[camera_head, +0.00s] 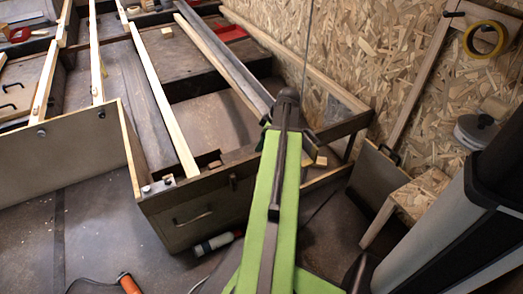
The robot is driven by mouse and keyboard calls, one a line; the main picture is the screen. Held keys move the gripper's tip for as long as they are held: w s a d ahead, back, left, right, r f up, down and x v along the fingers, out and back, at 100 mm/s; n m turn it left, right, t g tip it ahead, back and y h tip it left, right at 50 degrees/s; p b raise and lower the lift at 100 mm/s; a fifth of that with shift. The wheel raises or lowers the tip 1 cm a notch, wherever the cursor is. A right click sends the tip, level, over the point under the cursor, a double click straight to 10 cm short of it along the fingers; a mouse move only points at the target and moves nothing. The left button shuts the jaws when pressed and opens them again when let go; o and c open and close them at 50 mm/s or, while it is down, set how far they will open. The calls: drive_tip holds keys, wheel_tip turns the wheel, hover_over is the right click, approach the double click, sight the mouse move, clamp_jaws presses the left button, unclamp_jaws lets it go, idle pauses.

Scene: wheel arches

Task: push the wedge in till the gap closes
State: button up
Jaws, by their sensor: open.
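My green arm reaches up from the bottom of the view, and my gripper (289,124) is at its far end, by the front right of a wooden frame (245,152). The gripper is open, with dark parts showing on both sides; its fingertips are largely hidden by the arm. A small pale wood piece (319,162) shows just right of the arm and may be the wedge. Whether the gripper touches it cannot be told. Another small pale block (166,33) lies farther back on a dark panel. No gap beside a wedge can be made out clearly.
A drawer-like front with a handle (194,218) stands below the frame. Long pale battens (163,100) run back on the left. A chipboard wall (350,50) and a small stool (408,198) are at the right. A cylindrical tool (217,243) lies on the floor.

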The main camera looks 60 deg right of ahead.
drive_tip(key=shift+w+f, duration=0.15)
drive_tip(key=shift+f, duration=0.15)
clamp_jaws()
idle(1.3)
